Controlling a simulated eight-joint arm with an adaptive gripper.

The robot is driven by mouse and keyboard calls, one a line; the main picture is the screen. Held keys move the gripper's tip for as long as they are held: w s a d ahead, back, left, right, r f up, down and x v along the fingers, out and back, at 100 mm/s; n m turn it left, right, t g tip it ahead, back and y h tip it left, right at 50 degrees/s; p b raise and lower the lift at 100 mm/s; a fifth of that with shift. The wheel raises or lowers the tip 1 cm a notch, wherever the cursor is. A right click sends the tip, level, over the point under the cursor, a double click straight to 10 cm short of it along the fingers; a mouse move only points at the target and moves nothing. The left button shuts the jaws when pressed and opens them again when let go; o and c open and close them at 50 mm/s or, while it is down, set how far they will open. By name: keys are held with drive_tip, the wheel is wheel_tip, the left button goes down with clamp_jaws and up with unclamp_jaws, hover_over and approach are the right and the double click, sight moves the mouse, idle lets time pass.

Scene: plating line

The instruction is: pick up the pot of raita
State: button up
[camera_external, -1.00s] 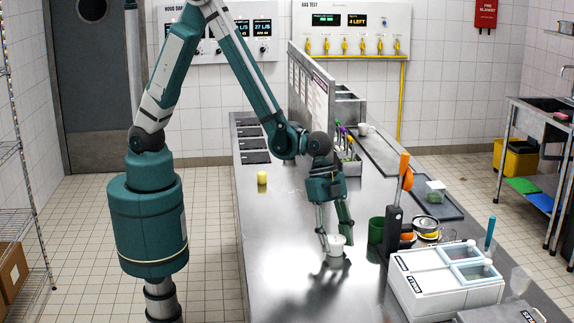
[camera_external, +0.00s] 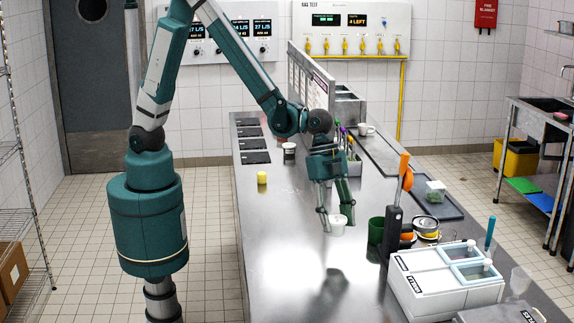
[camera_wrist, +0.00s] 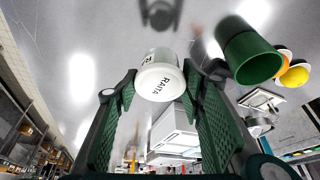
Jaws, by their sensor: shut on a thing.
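The pot of raita (camera_external: 337,226) is a small white pot held above the steel counter. In the wrist view my gripper's green finger pads (camera_wrist: 158,95) flank the pot. A reflection of the gripper shows on the counter below, apart from the pot.
A green cup (camera_external: 376,231) stands just right of the pot. A white bin unit (camera_external: 440,290) and an upright orange-topped utensil (camera_external: 404,170) are further right. A yellow cylinder (camera_external: 262,178) stands at the left. The front left counter (camera_external: 290,270) is clear.

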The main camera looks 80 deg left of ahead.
sight(339, 220)
drive_tip(key=shift+r, duration=1.5)
